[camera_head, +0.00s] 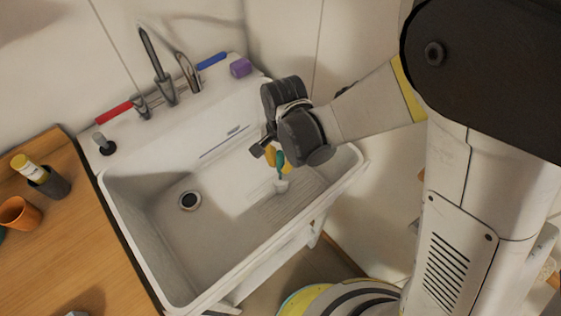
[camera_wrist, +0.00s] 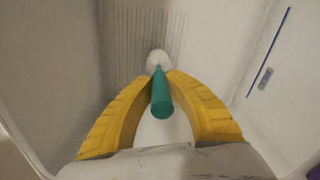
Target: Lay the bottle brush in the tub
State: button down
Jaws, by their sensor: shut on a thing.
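The bottle brush has a green handle and a white head. My gripper (camera_wrist: 161,82) is shut on its green handle (camera_wrist: 161,97), with the yellow fingers on both sides. The white head (camera_wrist: 158,60) points away from the wrist toward the ribbed part of the tub. In the head view the brush (camera_head: 280,160) hangs below my gripper (camera_head: 275,158) over the right part of the white tub (camera_head: 165,240). I cannot tell whether its white head touches the tub. My wrist hides part of the far right rim.
The tub has a dark drain (camera_head: 189,201) at left and a tap (camera_head: 160,75) at the back. A purple block (camera_head: 240,68) sits on the back ledge. A wooden counter (camera_head: 60,255) with an orange cup (camera_head: 18,213) stands at left. The tub floor looks otherwise empty.

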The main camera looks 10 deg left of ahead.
jog(key=c, duration=1.4)
grip_release()
jog(key=r+p, duration=0.2)
jog(key=r, duration=0.4)
jog(key=r+p, duration=0.3)
jog(key=r, duration=0.3)
jog(key=shift+s+d+r, duration=0.15)
jog(key=shift+s+d, duration=0.05)
jog(key=shift+s+d+r+n+t, duration=1)
jog(key=shift+d+r, duration=1.15)
jog(key=shift+d, duration=2.05)
jog(key=shift+s+d+r+n+t, duration=0.65)
jog(key=shift+d+r+t, duration=1.1)
jog(key=shift+d, duration=2.5)
jog(key=shift+s+d+r+n+t, duration=0.85)
jog(key=shift+d+r, duration=1.65)
jog(key=shift+d, duration=1.7)
jog(key=shift+s, duration=0.1)
